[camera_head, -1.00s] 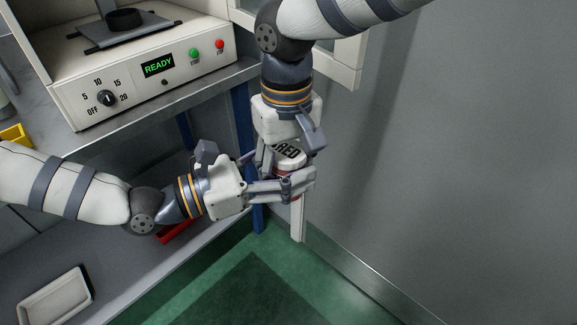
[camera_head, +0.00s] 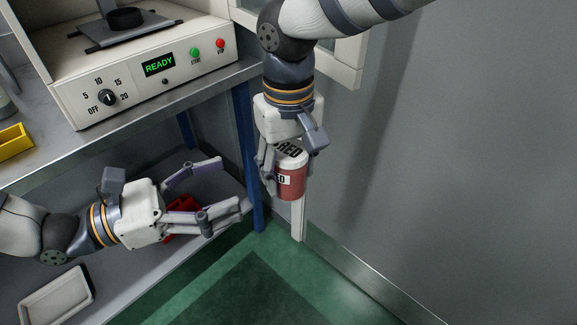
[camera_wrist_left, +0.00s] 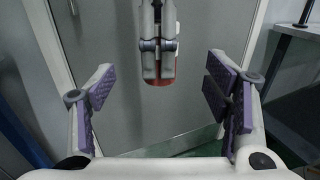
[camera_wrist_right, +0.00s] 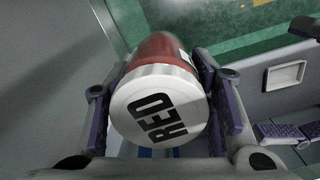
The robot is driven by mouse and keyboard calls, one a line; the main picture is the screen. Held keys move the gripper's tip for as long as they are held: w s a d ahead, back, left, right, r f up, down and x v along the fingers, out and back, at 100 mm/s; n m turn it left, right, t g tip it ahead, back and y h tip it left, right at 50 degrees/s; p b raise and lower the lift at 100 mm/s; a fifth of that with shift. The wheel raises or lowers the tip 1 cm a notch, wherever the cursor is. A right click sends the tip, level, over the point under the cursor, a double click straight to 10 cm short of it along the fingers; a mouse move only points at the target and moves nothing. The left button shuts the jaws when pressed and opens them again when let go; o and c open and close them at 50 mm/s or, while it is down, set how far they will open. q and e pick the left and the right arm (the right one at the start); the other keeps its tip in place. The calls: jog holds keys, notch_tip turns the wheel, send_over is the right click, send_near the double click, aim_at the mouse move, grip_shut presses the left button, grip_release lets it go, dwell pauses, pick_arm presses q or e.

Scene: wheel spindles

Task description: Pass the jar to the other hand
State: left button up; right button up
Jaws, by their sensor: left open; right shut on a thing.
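The jar (camera_head: 291,182) is red with a white lid marked RED and a white label. It hangs upright in my right gripper (camera_head: 279,172), which is shut around it from above. In the right wrist view the jar's lid (camera_wrist_right: 160,112) sits between the two finger pads. My left gripper (camera_head: 222,182) is open and empty, to the left of the jar and apart from it. In the left wrist view the jar's red lower part (camera_wrist_left: 160,82) shows beyond the open fingers, partly hidden by the right gripper's finger.
A machine (camera_head: 150,75) with a READY display stands on the upper bench at the left. A yellow tray (camera_head: 14,142) is on that bench. A red object (camera_head: 184,207) and a white tray (camera_head: 56,296) are on the lower shelf. A grey wall is to the right.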

pick_arm(q)
jog(key=s+f+m+g+y, duration=0.2)
jog(key=s+f+m+y, duration=0.15)
jog(key=f, duration=0.45)
jog(key=s+f+m+g+y, duration=0.1)
jog(key=s+f+m+y, duration=0.3)
jog(key=f, duration=0.5)
jog(key=s+a+f+m+g+y, duration=0.3)
jog(key=s+a+f+m+y, duration=0.1)
jog(key=s+m, duration=0.4)
jog(key=s+a+f+m+g+y, duration=0.3)
jog(key=s+a+f+m+y, duration=0.1)
jog(key=s, duration=0.5)
jog(key=a+f+m, duration=0.1)
jog(key=a+m, duration=0.1)
jog(key=m, duration=0.1)
jog(key=shift+m+g, duration=0.3)
jog(key=shift+m, duration=0.05)
jog(key=shift+f+y, duration=0.1)
jog(key=shift+y, duration=0.15)
